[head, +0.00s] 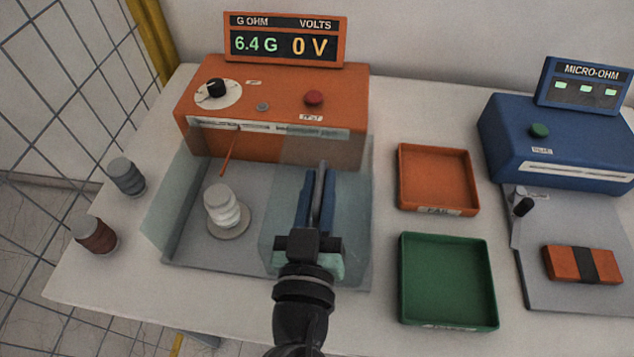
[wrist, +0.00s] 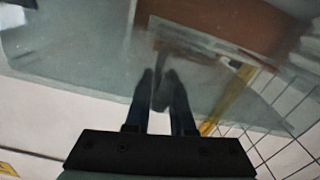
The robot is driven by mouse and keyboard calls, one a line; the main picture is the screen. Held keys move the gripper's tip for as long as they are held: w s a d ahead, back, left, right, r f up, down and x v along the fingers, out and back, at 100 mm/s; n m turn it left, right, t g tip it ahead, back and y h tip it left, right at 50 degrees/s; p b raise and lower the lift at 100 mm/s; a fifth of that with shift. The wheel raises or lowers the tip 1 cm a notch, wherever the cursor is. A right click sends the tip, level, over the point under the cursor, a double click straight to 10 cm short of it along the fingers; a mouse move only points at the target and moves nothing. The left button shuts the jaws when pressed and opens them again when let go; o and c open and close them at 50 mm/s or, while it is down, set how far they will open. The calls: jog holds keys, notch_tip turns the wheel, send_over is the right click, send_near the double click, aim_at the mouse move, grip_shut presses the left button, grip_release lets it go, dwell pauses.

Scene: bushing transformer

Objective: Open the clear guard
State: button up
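The clear guard (head: 352,225) is a see-through greenish box over the right part of the grey test bay in front of the orange meter. Another clear panel (head: 165,205) stands at the bay's left side. A white ribbed bushing (head: 221,205) stands upright on a round base in the uncovered left part. My gripper (head: 318,170) is over the guard in the head view, its blue and dark fingers close together; I cannot tell whether they touch it.
The orange meter (head: 265,100) stands behind the bay. An orange tray (head: 438,178) and green tray (head: 448,280) are to the right, then the blue micro-ohm meter (head: 560,140). A grey bushing (head: 126,176) and brown bushing (head: 95,234) stand at left, near a wire fence (head: 70,90).

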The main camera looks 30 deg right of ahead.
jog(key=shift+o, duration=1.4)
jog(key=shift+s+a+f, duration=0.1)
jog(key=shift+s+a, duration=0.1)
jog(key=shift+s, duration=0.05)
jog(key=b+v, duration=0.2)
jog(key=v, duration=1)
jog(key=shift+s, duration=0.15)
